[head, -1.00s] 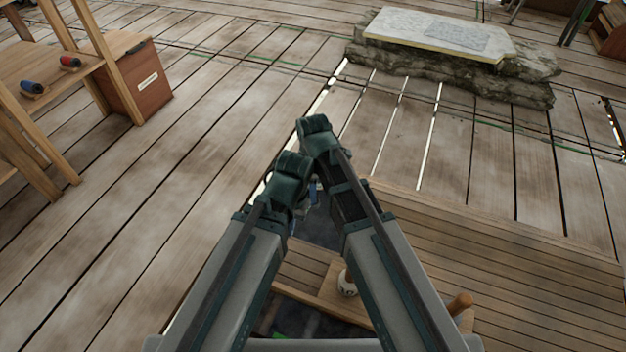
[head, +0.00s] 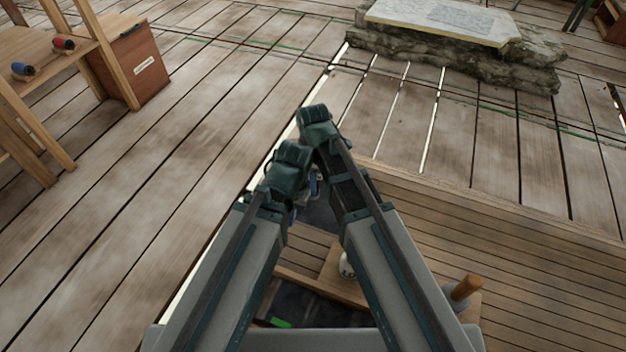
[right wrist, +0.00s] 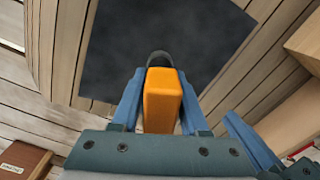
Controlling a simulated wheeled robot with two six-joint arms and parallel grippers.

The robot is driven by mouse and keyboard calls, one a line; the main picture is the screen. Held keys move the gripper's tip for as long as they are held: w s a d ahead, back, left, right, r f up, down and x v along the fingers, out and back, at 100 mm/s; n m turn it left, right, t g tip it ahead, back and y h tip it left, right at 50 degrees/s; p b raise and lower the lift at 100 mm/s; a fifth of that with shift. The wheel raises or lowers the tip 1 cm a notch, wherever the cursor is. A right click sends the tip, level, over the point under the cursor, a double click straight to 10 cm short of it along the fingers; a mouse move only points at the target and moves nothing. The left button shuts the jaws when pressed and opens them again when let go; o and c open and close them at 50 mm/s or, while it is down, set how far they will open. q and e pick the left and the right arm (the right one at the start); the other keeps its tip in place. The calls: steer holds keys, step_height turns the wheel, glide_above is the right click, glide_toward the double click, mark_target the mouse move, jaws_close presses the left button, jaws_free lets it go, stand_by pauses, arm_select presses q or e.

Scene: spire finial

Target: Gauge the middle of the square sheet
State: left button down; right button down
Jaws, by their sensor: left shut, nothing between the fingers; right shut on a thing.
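A dark, nearly black square sheet (right wrist: 165,45) fills the upper middle of the right wrist view. My right gripper (right wrist: 160,95) has its blue fingers shut on an orange block-shaped tool (right wrist: 163,100), with a dark rounded end at its far side. The tool is in front of the sheet in that view; I cannot tell whether they touch. In the head view my right gripper (head: 318,128) is the upper one. My left gripper (head: 288,172) is just below and left of it, shut and empty. Both fingertips are mostly hidden there.
A stone block with a pale slab (head: 440,25) stands at the back. A wooden rack (head: 65,80) with red and blue rolls and a brown box (head: 135,75) are at left. A slatted wooden platform (head: 520,240) and a wooden handle (head: 467,287) are at right. Left floorboards are clear.

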steer(key=shift+c, duration=1.7)
jaws_free()
step_height(320, 180, up, 14)
steer(key=p, duration=1.4)
steer(key=shift+f, duration=0.1)
arm_select(q)
step_height(320, 180, up, 14)
steer(key=shift+f, duration=0.15)
